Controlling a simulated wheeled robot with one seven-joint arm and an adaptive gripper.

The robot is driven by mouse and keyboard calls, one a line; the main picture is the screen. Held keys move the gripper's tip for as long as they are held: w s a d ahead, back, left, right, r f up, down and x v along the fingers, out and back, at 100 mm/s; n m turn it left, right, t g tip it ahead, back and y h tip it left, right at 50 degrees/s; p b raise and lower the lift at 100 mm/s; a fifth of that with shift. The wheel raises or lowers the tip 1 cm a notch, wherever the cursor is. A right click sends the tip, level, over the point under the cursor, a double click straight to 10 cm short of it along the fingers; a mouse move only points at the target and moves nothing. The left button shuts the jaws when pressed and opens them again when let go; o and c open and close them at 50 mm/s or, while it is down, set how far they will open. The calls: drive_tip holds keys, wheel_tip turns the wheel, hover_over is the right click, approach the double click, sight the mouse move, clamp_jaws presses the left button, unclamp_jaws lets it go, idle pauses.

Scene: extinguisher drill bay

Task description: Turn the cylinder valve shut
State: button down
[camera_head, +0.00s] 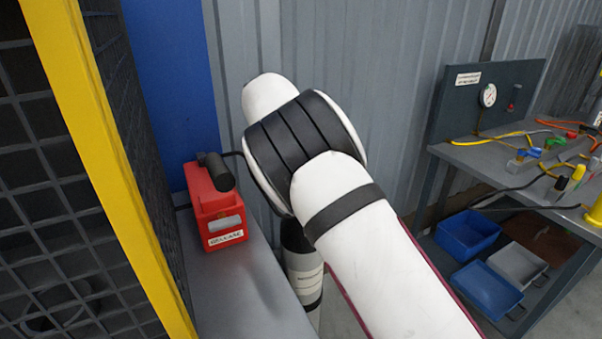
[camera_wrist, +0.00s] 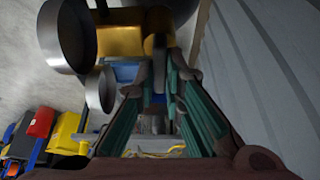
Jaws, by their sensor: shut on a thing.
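The cylinder (camera_head: 303,265) stands upright behind my white arm, dark at the top with a pale label lower down. Its top and valve are hidden by my arm in the head view. In the wrist view, the cylinder valve (camera_wrist: 121,42) shows as a brass-yellow body with a blue part below it and round grey gauge-like parts at the left. My gripper (camera_wrist: 157,82) has its teal-padded fingers on either side of the valve's blue and dark part and is shut on it. The exact contact is dim and partly hidden. My gripper is hidden in the head view.
A red labelled box (camera_head: 213,218) with a black handle sits on a grey surface (camera_head: 250,285) left of my arm. A yellow-framed mesh cage (camera_head: 108,170) stands at far left. A bench (camera_head: 455,155) with a gauge and hoses stands at right, with blue bins (camera_head: 468,233) beneath.

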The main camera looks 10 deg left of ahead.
drive_tip(key=c, duration=1.7)
unclamp_jaws()
drive_tip(key=v, duration=1.2)
drive_tip(key=shift+w, duration=0.1)
